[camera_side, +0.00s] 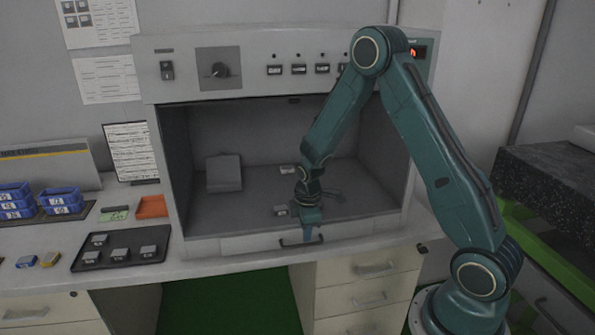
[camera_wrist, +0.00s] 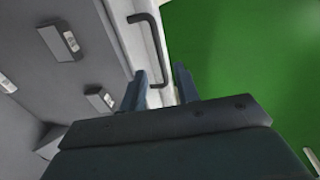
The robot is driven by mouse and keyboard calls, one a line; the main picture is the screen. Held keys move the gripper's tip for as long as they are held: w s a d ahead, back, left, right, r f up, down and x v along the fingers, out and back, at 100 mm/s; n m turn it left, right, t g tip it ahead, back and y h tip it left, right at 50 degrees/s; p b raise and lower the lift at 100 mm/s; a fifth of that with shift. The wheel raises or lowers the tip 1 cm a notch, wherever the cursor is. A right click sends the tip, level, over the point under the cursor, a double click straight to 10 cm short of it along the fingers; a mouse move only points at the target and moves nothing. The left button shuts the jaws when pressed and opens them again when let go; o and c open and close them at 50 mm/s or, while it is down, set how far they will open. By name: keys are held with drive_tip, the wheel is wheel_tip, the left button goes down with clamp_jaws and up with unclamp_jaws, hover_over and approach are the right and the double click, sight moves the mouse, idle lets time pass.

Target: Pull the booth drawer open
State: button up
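The booth drawer (camera_side: 245,244) is a shallow pale front below the booth opening. It appears shut. Its dark bar handle (camera_side: 289,244) is partly hidden behind my gripper in the side view. My gripper (camera_side: 308,237) points down at the right part of the handle. In the wrist view my gripper (camera_wrist: 160,84) is open, with one blue-grey finger on each side of the drawer line. The near end of the handle (camera_wrist: 152,35) lies between the fingers in this view. I cannot tell whether the fingers touch it. The drawer front shows as a white strip (camera_wrist: 129,25).
The grey booth (camera_side: 205,215) holds a grey block (camera_side: 223,173) and small labelled pieces (camera_side: 287,170). A black tray (camera_side: 93,262) with several small pieces sits on the bench at left. Bench drawers (camera_side: 368,265) are below right. Open space over green floor (camera_side: 225,305) lies in front.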

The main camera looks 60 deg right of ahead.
sight(304, 245)
drive_tip(key=shift+w+d+f, duration=0.1)
drive_tip(key=shift+f, duration=0.75)
drive_tip(key=shift+w+d+f, duration=0.15)
drive_tip(key=shift+f, duration=0.65)
drive_tip(key=shift+w+d+f, duration=0.1)
drive_tip(key=shift+f, duration=0.75)
drive_tip(key=shift+c, duration=0.4)
clamp_jaws()
